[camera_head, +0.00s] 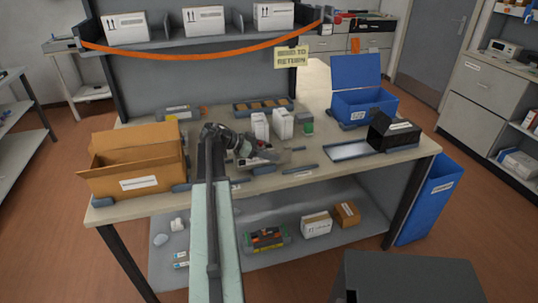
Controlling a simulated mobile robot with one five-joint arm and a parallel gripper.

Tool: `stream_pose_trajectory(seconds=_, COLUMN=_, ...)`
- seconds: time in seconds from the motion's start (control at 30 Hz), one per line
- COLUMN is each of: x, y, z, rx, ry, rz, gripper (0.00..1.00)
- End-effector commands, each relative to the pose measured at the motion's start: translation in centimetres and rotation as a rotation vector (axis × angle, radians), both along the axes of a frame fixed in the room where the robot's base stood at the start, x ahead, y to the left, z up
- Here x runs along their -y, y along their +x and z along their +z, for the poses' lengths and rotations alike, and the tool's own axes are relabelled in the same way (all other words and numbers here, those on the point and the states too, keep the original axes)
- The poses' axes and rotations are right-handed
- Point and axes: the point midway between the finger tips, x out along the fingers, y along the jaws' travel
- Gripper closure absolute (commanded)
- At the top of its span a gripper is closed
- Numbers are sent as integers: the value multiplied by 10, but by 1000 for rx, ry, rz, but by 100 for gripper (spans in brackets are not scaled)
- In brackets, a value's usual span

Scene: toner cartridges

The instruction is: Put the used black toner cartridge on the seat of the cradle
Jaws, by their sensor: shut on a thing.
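My gripper (243,148) is over the middle of the workbench, at the end of my arm. It is shut on a dark, long piece (266,158) with pale and red marks, which looks like the used black toner cartridge. The fingers and the arm hide part of it. It is low over the bench; I cannot tell whether it touches anything beneath. Low grey rails (300,169) lie just right of and in front of it. I cannot tell for sure which piece is the cradle or its seat.
An open cardboard box (137,184) stands left on the bench (222,196). Two white cartons (283,124) and a green jar (308,127) stand behind the gripper. A pale metal tray (350,151), a black box (393,132) and an open blue bin (362,106) are at right.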

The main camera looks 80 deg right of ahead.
Motion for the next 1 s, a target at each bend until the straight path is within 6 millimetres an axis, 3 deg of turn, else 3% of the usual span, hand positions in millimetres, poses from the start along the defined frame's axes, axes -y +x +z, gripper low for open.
stream_pose_trajectory(seconds=0.03, x=0, y=0, z=-3, rx=-1, ry=0, rz=0, gripper=100)
stream_pose_trajectory(seconds=0.07, x=0, y=0, z=-2, rx=0, ry=0, rz=0, gripper=35)
stream_pose_trajectory(seconds=0.1, x=0, y=0, z=-1, rx=-1, ry=-1, rz=0, gripper=24)
stream_pose_trajectory(seconds=0.13, x=0, y=0, z=-1, rx=-1, ry=-1, rz=0, gripper=19)
stream_pose_trajectory(seconds=0.53, x=-1, y=3, z=8, rx=-1, ry=-1, rz=1, gripper=19)
stream_pose_trajectory(seconds=1.0, x=-39, y=85, z=59, rx=-2, ry=-1, rz=1, gripper=19)
